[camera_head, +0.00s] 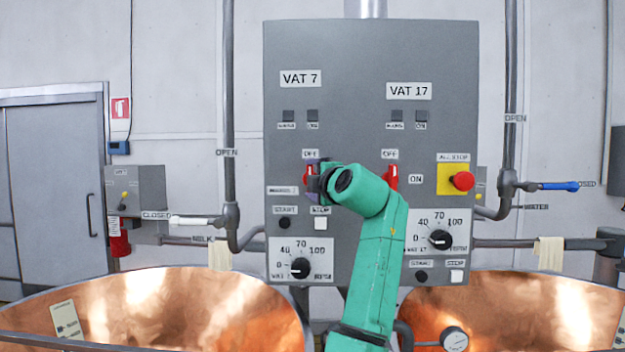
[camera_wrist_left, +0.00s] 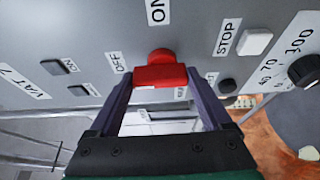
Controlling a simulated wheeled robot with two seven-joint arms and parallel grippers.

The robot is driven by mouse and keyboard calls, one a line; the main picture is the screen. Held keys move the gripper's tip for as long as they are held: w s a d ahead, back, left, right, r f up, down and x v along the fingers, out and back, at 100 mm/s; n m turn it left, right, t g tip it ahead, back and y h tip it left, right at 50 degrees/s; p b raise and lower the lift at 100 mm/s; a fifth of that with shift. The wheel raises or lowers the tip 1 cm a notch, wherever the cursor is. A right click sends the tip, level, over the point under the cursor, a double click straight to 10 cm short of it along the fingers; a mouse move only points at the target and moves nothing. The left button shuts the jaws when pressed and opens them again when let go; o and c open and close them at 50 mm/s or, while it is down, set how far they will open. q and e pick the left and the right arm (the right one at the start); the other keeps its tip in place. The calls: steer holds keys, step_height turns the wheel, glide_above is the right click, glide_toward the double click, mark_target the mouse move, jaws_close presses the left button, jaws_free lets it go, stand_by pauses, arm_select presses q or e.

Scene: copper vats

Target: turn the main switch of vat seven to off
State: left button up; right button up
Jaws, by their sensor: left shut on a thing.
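The vat 7 main switch (camera_head: 308,175) is a red rotary knob under an OFF label (camera_head: 310,154) on the left half of the grey panel. My left gripper (camera_head: 316,180) reaches it from the front, with one finger above and one below. The left wrist view shows the fingers (camera_wrist_left: 160,84) shut on the red handle (camera_wrist_left: 160,77), one at each end. There, the OFF label (camera_wrist_left: 118,62) lies left of the switch and the ON label (camera_wrist_left: 157,11) above it. The gripper partly hides the switch in the head view, so its exact angle is unclear. My right gripper is out of view.
The vat 17 switch (camera_head: 391,177), also red, and a red emergency button (camera_head: 463,181) on yellow are to the right. Start and stop buttons and a temperature dial (camera_head: 300,268) sit below. Copper vats (camera_head: 170,300) (camera_head: 530,300) stand below the panel on both sides.

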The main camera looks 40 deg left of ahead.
arm_select(q)
steer(key=shift+f, duration=0.15)
steer(key=o, duration=1.2)
steer(key=shift+c, duration=0.2)
steer(key=b+v, duration=0.7)
steer(key=v, duration=0.7)
steer(key=shift+s+d, duration=0.2)
steer(key=shift+s, duration=0.05)
